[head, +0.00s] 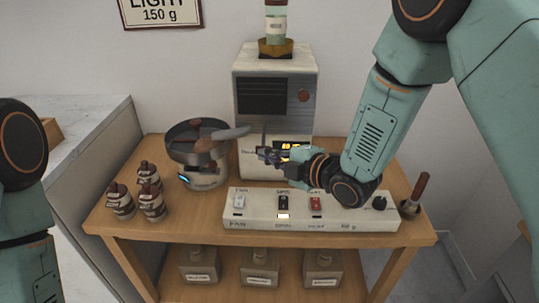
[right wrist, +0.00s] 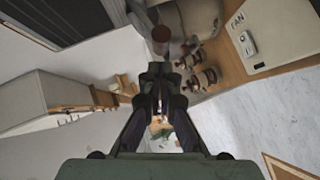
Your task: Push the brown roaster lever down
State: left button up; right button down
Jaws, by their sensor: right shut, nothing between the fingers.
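The roaster (head: 205,180) is a round metal pan on a white base with a blue-lit display, at the left of the wooden cart. A brown knob (head: 204,146) shows at its front right side and looks like the lever's end. In the right wrist view, a brown round end (right wrist: 161,34) appears just beyond the fingertips. My right gripper (head: 262,154) is shut and empty, to the right of the roaster and in front of the white machine, apart from the knob. In the right wrist view its fingers (right wrist: 168,72) are together. My left gripper is out of view.
A white machine (head: 275,85) stands behind. A switch panel (head: 260,225) lies in front, below my right arm. Several brown bottles (head: 152,205) stand left of it on the cart (head: 120,229). A brown-handled tool (head: 415,192) stands at the right.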

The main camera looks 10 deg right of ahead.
jog(key=shift+w+d+f, duration=0.15)
jog(key=shift+w+f, duration=0.1)
jog(key=shift+w, duration=0.3)
pick_arm(q)
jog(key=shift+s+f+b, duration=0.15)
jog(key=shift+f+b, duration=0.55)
jog(key=shift+b, duration=0.05)
pick_arm(e)
jog(key=shift+w+d+f, duration=0.15)
jog(key=shift+w+f, duration=0.1)
jog(key=shift+f, duration=0.55)
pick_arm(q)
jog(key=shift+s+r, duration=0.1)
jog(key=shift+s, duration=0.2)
pick_arm(e)
jog(key=shift+s, duration=0.2)
